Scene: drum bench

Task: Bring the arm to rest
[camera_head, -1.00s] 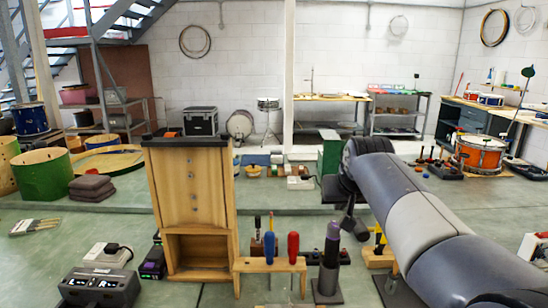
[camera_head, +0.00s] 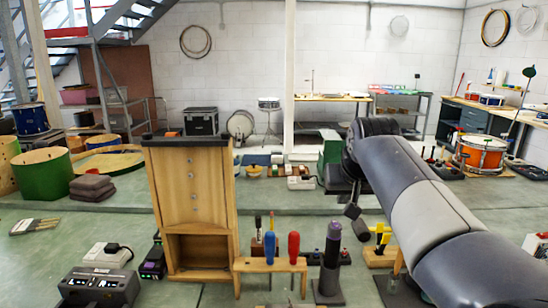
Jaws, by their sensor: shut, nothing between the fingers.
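My arm reaches in from the lower right, its grey links rising toward the middle of the view. Its dark wrist is bent downward in front of the green cabinet (camera_head: 329,160). My gripper (camera_head: 356,225) hangs below the wrist, small and dark, tilted, with its fingers shut and nothing held. It shows above and to the right of the dark upright tool (camera_head: 332,245) on its stand, and left of the yellow-handled tools (camera_head: 382,236). Parts of the wrist are hidden behind the arm links.
A wooden cabinet (camera_head: 192,190) stands left of centre. A wooden rack (camera_head: 270,265) holds screwdrivers, one blue and one red. A power unit (camera_head: 100,286) is at the lower left. An orange drum (camera_head: 482,152) stands at the right.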

